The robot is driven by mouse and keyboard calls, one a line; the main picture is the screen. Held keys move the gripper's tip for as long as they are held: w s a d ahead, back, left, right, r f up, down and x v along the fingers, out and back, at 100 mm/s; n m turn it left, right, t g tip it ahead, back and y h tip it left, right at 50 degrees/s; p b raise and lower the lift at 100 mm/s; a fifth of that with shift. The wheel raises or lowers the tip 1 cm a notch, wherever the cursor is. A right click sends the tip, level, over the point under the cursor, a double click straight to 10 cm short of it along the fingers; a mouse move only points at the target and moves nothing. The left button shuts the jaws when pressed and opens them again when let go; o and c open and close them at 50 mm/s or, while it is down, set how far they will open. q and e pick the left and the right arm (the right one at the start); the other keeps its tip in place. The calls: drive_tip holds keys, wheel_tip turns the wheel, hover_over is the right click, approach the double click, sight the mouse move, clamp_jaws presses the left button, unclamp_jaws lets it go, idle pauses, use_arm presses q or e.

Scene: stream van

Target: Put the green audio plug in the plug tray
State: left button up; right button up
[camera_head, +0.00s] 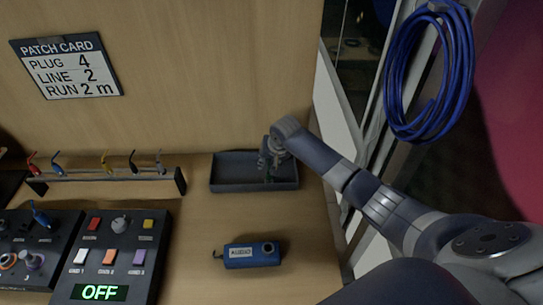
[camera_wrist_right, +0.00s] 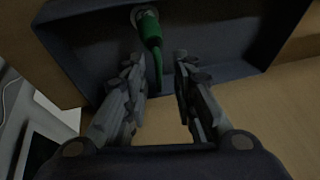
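The green audio plug (camera_wrist_right: 151,30) is within the dark plug tray (camera_head: 228,185), with its metal end away from my gripper and its thin tail reaching back between my fingers. In the head view only a little green shows under the gripper. The tray also fills the top of the right wrist view (camera_wrist_right: 215,68). My right gripper (camera_head: 268,158) is over the tray, pointing down. In the wrist view its fingers (camera_wrist_right: 159,76) are apart, with gaps on both sides of the plug's tail. Whether the plug rests on the tray floor is hard to tell. My left gripper is not in view.
A blue AUDIO box (camera_head: 252,255) stands in front of the tray. A rack (camera_head: 105,175) with several coloured plugs is to the left, above a control panel (camera_head: 115,250) reading OFF. A patch card (camera_head: 68,67) and coiled blue cable (camera_head: 428,75) hang behind.

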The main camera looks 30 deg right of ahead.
drive_tip(key=v, duration=1.1)
drive_tip(key=shift+s+r+b, duration=0.2)
drive_tip(key=shift+r+b, duration=0.1)
drive_tip(key=shift+b, duration=0.15)
idle(0.4)
